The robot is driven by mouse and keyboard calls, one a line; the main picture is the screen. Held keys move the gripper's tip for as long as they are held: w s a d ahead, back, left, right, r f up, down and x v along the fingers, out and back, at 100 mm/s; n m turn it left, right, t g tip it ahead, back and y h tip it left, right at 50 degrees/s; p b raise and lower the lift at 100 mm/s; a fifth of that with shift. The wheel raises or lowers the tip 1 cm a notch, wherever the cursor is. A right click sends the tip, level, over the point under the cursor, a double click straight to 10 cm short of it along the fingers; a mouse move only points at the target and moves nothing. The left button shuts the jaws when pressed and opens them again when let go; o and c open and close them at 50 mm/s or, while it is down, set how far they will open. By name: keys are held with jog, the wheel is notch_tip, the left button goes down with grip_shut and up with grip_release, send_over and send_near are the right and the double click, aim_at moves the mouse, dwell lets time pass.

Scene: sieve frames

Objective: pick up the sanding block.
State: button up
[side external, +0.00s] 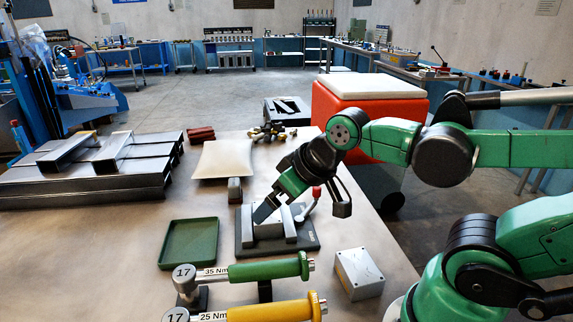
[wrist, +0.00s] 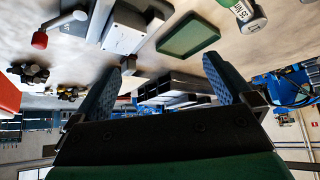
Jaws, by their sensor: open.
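A small grey block (side external: 235,190), which looks like the sanding block, stands on the table behind the clamp fixture and in front of a pale square pad. In the wrist view a small grey shape beside the left fingertip may be the same block, partly hidden. My gripper (side external: 302,205) is open and empty, above and around the right part of the fixture in the side view, to the right of the block and apart from it. Its two dark blue fingers also show spread apart in the wrist view (wrist: 168,65).
The clamp fixture (side external: 244,250) with its red-knobbed lever is close under my gripper. A green tray (side external: 189,243), torque wrenches (side external: 265,270) and a grey box (side external: 359,273) lie in front. Steel tubes (side external: 90,185) are at left, the pale pad (side external: 222,158) behind.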

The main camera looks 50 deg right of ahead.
jog(key=w+d+r+n, duration=0.1)
jog(key=w+d+r, duration=0.1)
jog(key=w, duration=0.4)
jog(key=n+g+y, duration=0.1)
jog(key=n+g, duration=0.1)
send_near(236, 182)
jog(key=s+a+r, duration=0.1)
jog(key=a, duration=0.4)
jog(key=shift+n+g+y, duration=0.4)
jog(key=shift+n, duration=0.3)
jog(key=w+d+f, duration=0.1)
jog(key=f, duration=0.1)
jog(key=w+d+f, duration=0.1)
jog(key=d, duration=0.1)
jog(key=w+d+f, duration=0.1)
jog(key=f, duration=0.1)
jog(key=shift+w+d+f, duration=0.25)
jog(key=shift+f, duration=0.05)
jog(key=shift+w+d+f, duration=0.1)
jog(key=shift+w+f, duration=0.15)
jog(key=shift+f, duration=0.3)
jog(key=shift+x, duration=2.5)
jog(key=shift+c, duration=0.2)
grip_shut()
notch_tip(236, 182, up, 10)
jog(key=shift+r, duration=0.1)
